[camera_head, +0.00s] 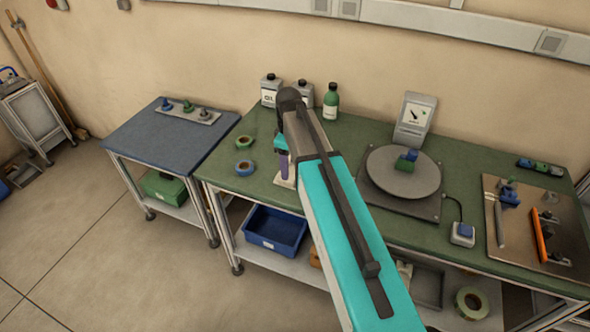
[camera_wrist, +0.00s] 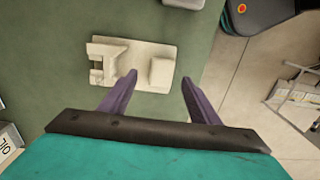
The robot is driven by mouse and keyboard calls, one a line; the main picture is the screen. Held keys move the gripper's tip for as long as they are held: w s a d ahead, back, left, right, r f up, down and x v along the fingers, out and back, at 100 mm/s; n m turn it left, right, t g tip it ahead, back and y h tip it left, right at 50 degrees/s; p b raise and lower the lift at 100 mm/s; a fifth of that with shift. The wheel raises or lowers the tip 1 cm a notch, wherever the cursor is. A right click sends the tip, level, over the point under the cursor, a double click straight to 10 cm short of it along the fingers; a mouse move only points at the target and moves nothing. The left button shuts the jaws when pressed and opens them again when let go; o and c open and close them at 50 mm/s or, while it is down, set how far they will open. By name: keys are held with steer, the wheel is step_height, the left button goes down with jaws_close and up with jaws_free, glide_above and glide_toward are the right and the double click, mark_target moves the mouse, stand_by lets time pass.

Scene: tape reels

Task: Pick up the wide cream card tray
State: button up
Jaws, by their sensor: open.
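The cream card tray is a flat cream plate with raised blocks on it. In the wrist view the tray (camera_wrist: 136,78) lies on the green bench top, with a notched block at its left and a plain block at its right. In the head view only a cream edge (camera_head: 287,183) shows beside my arm, which hides most of it. My gripper (camera_wrist: 158,76) is open, with purple fingers either side of the plain block as seen from above. Nothing is held between them. In the head view a purple finger of my gripper (camera_head: 283,166) points down at the tray.
Grey bottles (camera_head: 269,91) and a green bottle (camera_head: 331,100) stand behind my arm. Two tape rolls (camera_head: 244,167) lie to the left. A turntable (camera_head: 402,172) stands to the right. A blue-topped table (camera_head: 165,140) is further left.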

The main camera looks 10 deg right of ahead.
mark_target(290, 175)
steer(key=shift+f, duration=0.1)
steer(key=shift+s+f+p, duration=0.2)
steer(key=shift+f+p, duration=0.85)
steer(key=shift+f, duration=0.35)
steer(key=shift+f+p, duration=0.3)
steer(key=shift+f, duration=0.8)
steer(key=shift+c, duration=0.3)
steer(key=c, duration=1.2)
steer(key=shift+r, duration=0.1)
steer(key=shift+r+b, duration=1.65)
steer(key=shift+r, duration=3.25)
steer(key=shift+a, duration=0.1)
